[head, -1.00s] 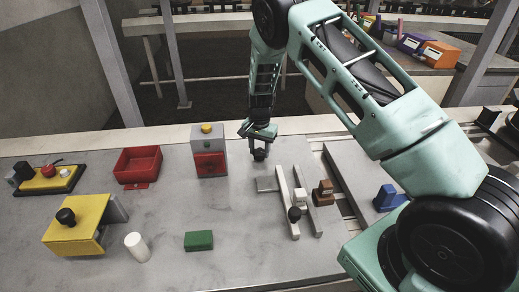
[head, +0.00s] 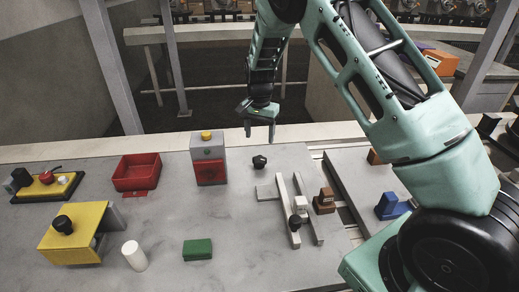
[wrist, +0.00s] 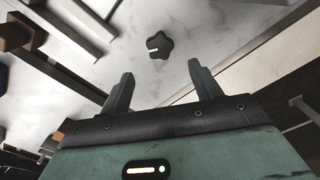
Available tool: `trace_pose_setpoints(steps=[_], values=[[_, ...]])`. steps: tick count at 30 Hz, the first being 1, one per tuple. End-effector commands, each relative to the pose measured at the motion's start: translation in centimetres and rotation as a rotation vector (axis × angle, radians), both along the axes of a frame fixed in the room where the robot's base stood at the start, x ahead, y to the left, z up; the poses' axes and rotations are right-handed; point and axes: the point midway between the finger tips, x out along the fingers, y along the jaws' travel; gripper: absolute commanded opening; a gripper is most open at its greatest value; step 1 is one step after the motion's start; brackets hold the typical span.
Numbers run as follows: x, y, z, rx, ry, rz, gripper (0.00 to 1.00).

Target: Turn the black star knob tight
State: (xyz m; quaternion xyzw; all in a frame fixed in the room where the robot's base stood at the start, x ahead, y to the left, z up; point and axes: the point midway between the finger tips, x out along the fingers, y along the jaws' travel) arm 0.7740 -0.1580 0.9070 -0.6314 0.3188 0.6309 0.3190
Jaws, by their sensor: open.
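The black star knob (head: 259,162) sits on the grey table, right of the grey-and-red box. In the wrist view the knob (wrist: 160,47) shows its lobed top with a white line on it, pointing left. My gripper (head: 260,133) is open and empty, raised above and behind the knob, clear of it. In the wrist view its two fingers (wrist: 160,82) are spread apart, and the knob shows beyond the gap between them.
A grey box with a red front (head: 210,171) and yellow button stands just left of the knob. Light rails (head: 283,203) with a dark knob (head: 295,223) lie in front. A red bin (head: 137,171), yellow fixture (head: 73,246), white cylinder (head: 134,256) and green block (head: 198,247) are left.

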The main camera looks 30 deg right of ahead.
Motion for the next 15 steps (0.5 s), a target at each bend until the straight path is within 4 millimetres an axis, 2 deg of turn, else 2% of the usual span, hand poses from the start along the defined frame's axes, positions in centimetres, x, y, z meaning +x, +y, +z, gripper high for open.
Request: trace_pose_setpoints(steps=[1,6,10,15], values=[[0.1,0.0,1.3,0.0,-0.006,0.001,0.63],[0.0,0.0,4.7,0.0,-0.004,0.001,0.63],[0.1,0.0,6.5,0.0,-0.004,-0.001,0.63],[0.0,0.0,7.5,0.0,-0.001,-0.001,0.63]])
